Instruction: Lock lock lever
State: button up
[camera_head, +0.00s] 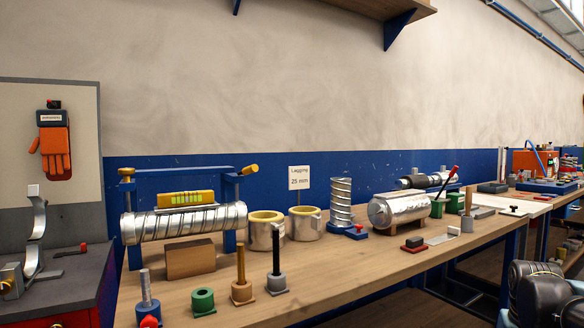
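A lever with a red grip (452,174) stands tilted up to the right, on a device behind the silver cylinder. A smaller red-handled piece (82,247) lies on the dark cabinet top at the left. A blue block with a red knob (356,232) sits beside the upright spiral duct. I cannot tell which of these is the lock lever, or whether any is locked. The long spiral duct (185,223) lies horizontally in a blue frame (134,250), with a yellow level (186,198) on top. I cannot make out my gripper's fingers.
The wooden bench (340,268) carries several upright posts along its front left. Two yellow-lined collars (266,230) and a silver cylinder (398,209) stand farther back. The bench's front middle is clear. Dark rounded parts, probably my arm, show at the lower right.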

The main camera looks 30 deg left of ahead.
aim_at(253, 169)
jog(key=z, duration=0.2)
jog(key=k, duration=1.1)
jog(key=u, duration=1.65)
jog(key=i, duration=0.5)
jog(key=z, duration=0.75)
